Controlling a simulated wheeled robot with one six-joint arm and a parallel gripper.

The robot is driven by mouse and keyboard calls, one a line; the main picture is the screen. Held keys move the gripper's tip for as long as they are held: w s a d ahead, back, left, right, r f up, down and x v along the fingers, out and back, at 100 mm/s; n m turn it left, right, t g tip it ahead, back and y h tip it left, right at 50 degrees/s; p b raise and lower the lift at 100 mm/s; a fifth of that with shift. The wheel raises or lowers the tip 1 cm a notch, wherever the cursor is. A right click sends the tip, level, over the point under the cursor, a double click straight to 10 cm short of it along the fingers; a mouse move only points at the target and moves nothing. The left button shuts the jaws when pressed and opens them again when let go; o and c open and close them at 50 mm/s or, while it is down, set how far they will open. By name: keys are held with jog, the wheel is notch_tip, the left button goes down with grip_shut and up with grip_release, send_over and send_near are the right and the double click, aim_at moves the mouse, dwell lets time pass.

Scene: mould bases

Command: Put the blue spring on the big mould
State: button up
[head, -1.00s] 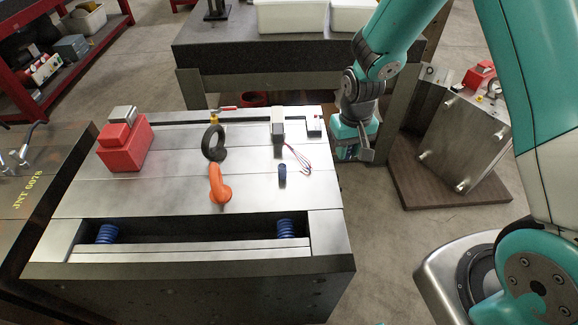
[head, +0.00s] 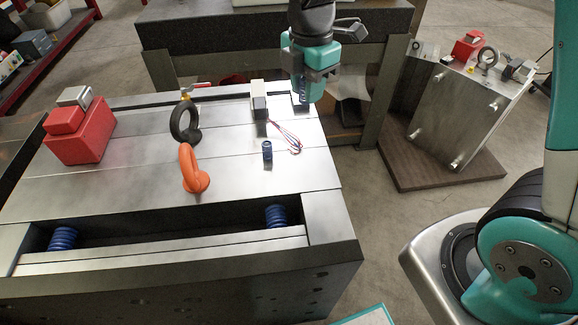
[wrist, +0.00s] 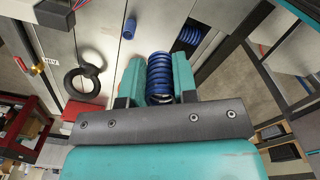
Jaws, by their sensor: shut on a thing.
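My gripper (wrist: 158,85) is shut on a blue spring (wrist: 160,72), which stands out between the fingers in the wrist view. In the head view my gripper (head: 310,88) is at the far right corner of the big mould (head: 110,180), apparently above it. The spring is mostly hidden there by the gripper. The big mould is a wide steel block with a slot at its front, where two other blue springs (head: 63,238) (head: 276,215) lie.
On the big mould stand a red block (head: 80,135), a dark ring bolt (head: 185,122), an orange eyebolt (head: 192,168), a small blue cylinder (head: 267,150) and a grey block with wires (head: 259,100).

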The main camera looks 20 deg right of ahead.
aim_at(303, 167)
notch_tip(303, 167, down, 20)
jog(key=shift+r+p, duration=0.15)
jog(key=shift+p, duration=0.15)
jog(key=shift+f, duration=0.2)
jog(key=o, duration=0.9)
jog(key=shift+r, duration=0.1)
notch_tip(303, 167, up, 12)
jog(key=s+a+r+m+y, duration=0.2)
jog(key=s+r+m, duration=0.5)
jog(key=s, duration=0.3)
jog(key=s+a+r+m+y, duration=0.2)
jog(key=s+r+m, duration=0.6)
jog(key=s, duration=0.3)
jog(key=shift+a+b, duration=0.35)
jog(key=shift+b, duration=0.05)
